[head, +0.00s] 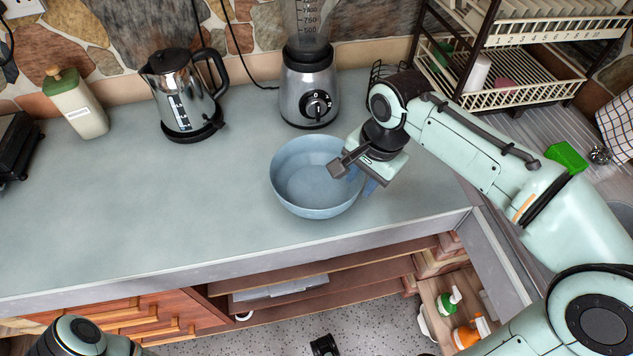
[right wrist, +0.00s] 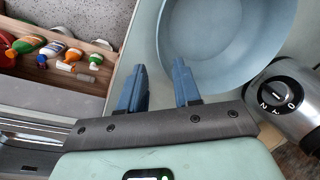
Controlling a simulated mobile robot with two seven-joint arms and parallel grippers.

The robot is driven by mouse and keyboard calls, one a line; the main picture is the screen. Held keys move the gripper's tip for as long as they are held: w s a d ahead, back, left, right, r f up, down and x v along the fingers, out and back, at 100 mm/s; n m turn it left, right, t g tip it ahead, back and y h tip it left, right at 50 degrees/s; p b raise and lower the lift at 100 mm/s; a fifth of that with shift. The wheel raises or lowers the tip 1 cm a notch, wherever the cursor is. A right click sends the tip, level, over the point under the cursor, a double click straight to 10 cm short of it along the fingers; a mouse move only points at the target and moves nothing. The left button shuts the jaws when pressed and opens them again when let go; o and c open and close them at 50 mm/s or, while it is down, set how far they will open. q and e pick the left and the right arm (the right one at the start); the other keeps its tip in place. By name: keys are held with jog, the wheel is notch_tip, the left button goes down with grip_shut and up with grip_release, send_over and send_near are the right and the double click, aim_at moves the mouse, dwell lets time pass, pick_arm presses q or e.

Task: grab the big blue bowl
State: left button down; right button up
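The big blue bowl (head: 305,185) stands upright on the grey-blue counter, in front of the blender, and looks empty. In the right wrist view the bowl (right wrist: 225,40) fills the top right. My right gripper (head: 361,180) is at the bowl's right rim, pointing down. In the right wrist view its two blue fingers (right wrist: 160,82) are apart with nothing gripped. One finger overlaps the bowl's edge in that view and the other is outside it. Whether the fingers touch the rim I cannot tell. Part of my left arm shows at the bottom left, but its gripper is out of view.
A blender (head: 308,85) stands close behind the bowl. A kettle (head: 185,95) and a soap bottle (head: 77,103) stand further left. A dish rack (head: 520,80) is at the back right. The counter left of the bowl is clear, and its front edge (head: 250,264) is near.

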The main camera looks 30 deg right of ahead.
aim_at(353, 195)
jog(key=f, duration=0.2)
jog(key=w+f, duration=0.1)
jog(key=f, duration=0.2)
jog(key=f+b, duration=0.1)
jog(key=f, duration=0.1)
jog(key=shift+w+a+f, duration=0.2)
jog(key=shift+a, duration=0.05)
grip_shut()
